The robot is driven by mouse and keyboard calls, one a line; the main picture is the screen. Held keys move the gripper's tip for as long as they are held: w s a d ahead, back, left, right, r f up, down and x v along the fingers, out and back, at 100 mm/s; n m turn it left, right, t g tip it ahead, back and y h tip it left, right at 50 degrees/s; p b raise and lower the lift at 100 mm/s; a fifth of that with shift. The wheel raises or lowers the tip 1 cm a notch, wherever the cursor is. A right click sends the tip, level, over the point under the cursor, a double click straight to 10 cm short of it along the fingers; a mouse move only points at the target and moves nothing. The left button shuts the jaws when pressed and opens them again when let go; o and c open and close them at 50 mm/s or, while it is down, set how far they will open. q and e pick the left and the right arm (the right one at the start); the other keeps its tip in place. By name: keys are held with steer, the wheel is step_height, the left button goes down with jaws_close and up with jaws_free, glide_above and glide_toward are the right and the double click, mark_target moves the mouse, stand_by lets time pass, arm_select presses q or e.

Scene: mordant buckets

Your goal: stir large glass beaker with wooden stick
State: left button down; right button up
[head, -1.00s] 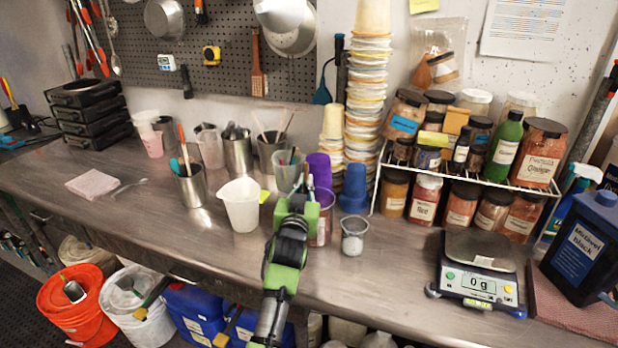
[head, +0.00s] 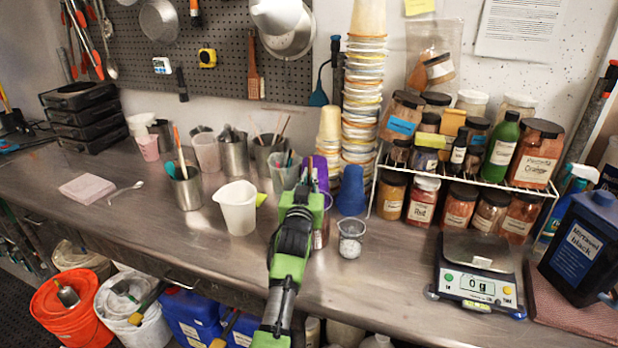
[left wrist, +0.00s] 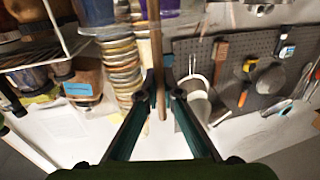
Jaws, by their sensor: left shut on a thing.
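My left gripper (head: 306,188) is over the middle of the steel table, its arm coming up from the bottom of the head view. In the left wrist view its fingers (left wrist: 161,92) are closed on the wooden stick (left wrist: 157,50), a thin brown rod between the tips. A glass beaker with reddish contents (head: 322,228) stands right behind the gripper and is mostly hidden by it; it looks like the large glass beaker. I cannot tell whether the stick's end is inside it. My right gripper is not in view.
A small clear cup (head: 351,238) stands close right of the gripper, a white pitcher (head: 237,210) to its left. Blue cups (head: 352,190) and stacked tubs (head: 365,90) stand behind. A scale (head: 478,270) and jar rack (head: 465,182) are at right. The front table strip is clear.

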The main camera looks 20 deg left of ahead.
arm_select(q)
step_height(320, 180, up, 12)
steer(key=d+p, duration=0.1)
steer(key=p, duration=0.9)
steer(key=shift+s+d+f+p, duration=0.2)
steer(key=shift+s+p, duration=0.1)
steer(key=shift+p, duration=0.1)
step_height(320, 180, up, 11)
steer(key=p, duration=0.3)
steer(key=shift+r+p, duration=0.2)
steer(key=shift+p, duration=0.2)
steer(key=shift+a, duration=0.15)
